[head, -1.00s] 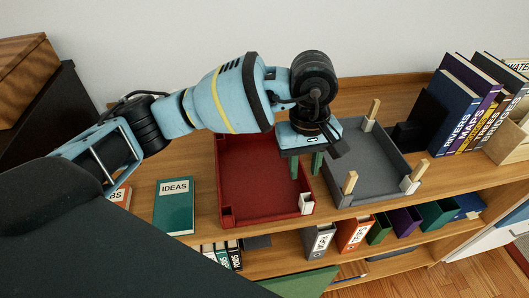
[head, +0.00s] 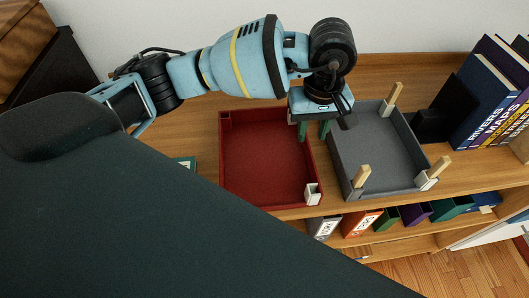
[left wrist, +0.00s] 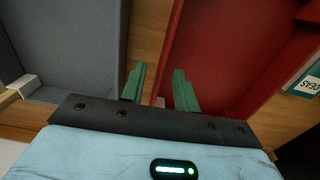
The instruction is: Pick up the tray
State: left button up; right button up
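A red tray (head: 262,199) lies on the wooden shelf top in the head view. A grey tray (head: 385,189) with white corner blocks and wooden pegs stands just right of it. My left gripper (head: 314,130) is above the gap between them, near the far part of the red tray's right wall. In the left wrist view its two green fingers (left wrist: 158,88) are apart, with nothing held. One finger overlaps the edge of the red tray (left wrist: 225,50); the other is over the wood beside the grey tray (left wrist: 65,45). Contact cannot be told. My right gripper is not in view.
Dark and coloured books (head: 487,100) stand at the right. Binders (head: 362,222) fill the shelf below. A green book (head: 184,163) lies left of the red tray, mostly hidden by a large dark shape in front. The wall is close behind the shelf.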

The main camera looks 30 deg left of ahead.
aim_at(308, 141)
pick_arm(q)
jog(key=shift+s+a+f+p, duration=0.1)
jog(key=shift+f+p, duration=0.1)
jog(key=shift+f, duration=1.1)
jog(key=shift+a+f+p, duration=0.1)
jog(key=shift+f+p, duration=0.05)
jog(key=shift+f, duration=1.1)
jog(key=shift+c, duration=0.4)
grip_shut()
